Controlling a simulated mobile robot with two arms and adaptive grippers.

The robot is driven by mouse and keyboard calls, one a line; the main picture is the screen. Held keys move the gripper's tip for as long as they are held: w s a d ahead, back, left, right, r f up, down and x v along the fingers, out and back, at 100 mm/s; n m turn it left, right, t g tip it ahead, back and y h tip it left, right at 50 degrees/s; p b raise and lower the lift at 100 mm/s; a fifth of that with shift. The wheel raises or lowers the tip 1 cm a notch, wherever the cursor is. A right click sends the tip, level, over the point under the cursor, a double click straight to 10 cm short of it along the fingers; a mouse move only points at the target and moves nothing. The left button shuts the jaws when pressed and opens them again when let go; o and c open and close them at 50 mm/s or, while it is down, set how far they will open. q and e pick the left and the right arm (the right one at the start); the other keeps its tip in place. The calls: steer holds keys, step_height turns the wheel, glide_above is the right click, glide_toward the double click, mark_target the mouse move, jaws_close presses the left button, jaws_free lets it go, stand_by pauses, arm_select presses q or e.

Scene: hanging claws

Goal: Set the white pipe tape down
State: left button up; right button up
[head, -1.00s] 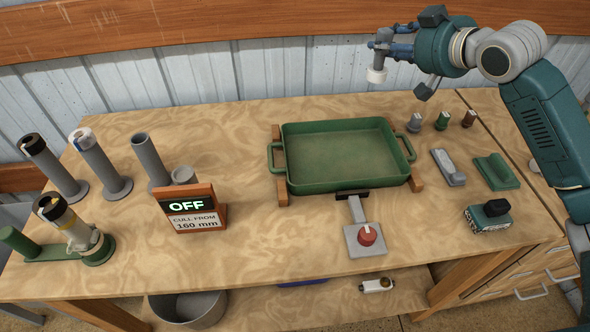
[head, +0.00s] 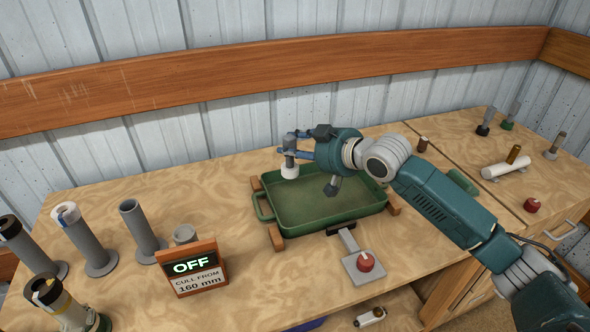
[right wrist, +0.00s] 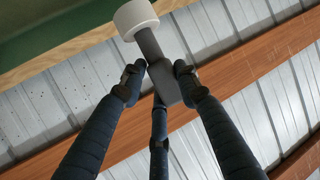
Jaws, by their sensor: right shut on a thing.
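My right gripper (head: 290,150) is shut on the grey stem of the white pipe tape (head: 290,172). The tape hangs with its broad white end down. In the head view it overlaps the back left part of the green tray (head: 338,215); I cannot tell its exact height above it. In the right wrist view, the gripper's fingers (right wrist: 160,78) close around the grey stem, with the white end (right wrist: 136,17) sticking out past them. My left gripper is not in view.
The tray has raised walls and looks empty, between wooden blocks (head: 276,237). An OFF sign (head: 192,268) and several grey tubes (head: 143,232) stand left. A red knob (head: 366,262) is in front. Small upright items (head: 510,117) stand far right.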

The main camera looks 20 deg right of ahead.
mark_target(298, 172)
step_height(298, 172, down, 3)
steer(key=shift+f, duration=0.15)
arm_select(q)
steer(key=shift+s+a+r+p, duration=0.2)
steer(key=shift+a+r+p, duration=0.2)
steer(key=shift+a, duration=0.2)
arm_select(e)
steer(key=shift+f, duration=2.15)
steer(key=o, duration=1.2)
steer(key=shift+f, duration=0.15)
